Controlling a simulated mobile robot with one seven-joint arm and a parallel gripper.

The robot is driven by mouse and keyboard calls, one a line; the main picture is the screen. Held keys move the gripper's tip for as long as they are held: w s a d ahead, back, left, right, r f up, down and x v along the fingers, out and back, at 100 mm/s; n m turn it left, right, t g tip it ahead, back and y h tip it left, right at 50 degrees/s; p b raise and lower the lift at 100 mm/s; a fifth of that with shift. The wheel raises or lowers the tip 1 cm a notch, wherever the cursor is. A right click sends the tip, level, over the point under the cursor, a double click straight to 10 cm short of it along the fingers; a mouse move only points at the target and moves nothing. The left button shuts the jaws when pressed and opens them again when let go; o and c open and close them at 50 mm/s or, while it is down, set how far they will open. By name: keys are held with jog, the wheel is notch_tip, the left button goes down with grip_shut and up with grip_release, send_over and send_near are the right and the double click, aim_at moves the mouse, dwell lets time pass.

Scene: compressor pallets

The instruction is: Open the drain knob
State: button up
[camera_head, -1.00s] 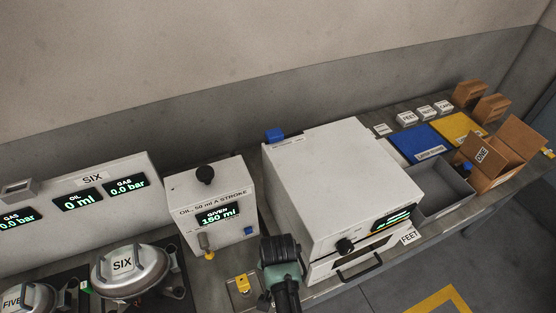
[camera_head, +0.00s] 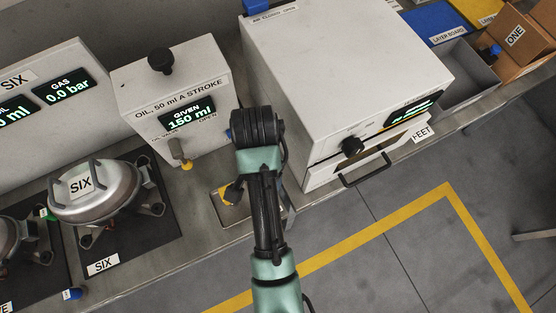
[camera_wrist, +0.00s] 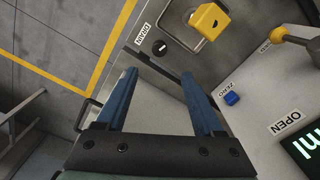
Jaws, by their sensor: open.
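The drain knob (camera_wrist: 160,47) shows in the wrist view as a small round dark knob beside the label DRAIN (camera_wrist: 143,33), on the grey bench. A pale mark crosses its face. My gripper (camera_wrist: 158,75) is open, with its two blue fingers spread apart and nothing between them. The knob lies just beyond the fingertips, roughly in line with the gap, and appears apart from them. In the head view, my arm covers the knob and the fingers.
A yellow fitting (camera_wrist: 208,20) stands on a metal tray close to the knob. The oil dispenser (camera_head: 175,90) reads 150 ml, with a yellow-tipped valve (camera_head: 182,155). A white oven-like box (camera_head: 340,70) stands right of my arm. Compressor SIX (camera_head: 95,190) is at left. Floor in front is clear.

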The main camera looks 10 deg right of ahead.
notch_tip(320, 180, down, 13)
jog(key=shift+s+r+p, duration=0.1)
jog(key=shift+p, duration=0.35)
grip_shut()
dwell(0.4)
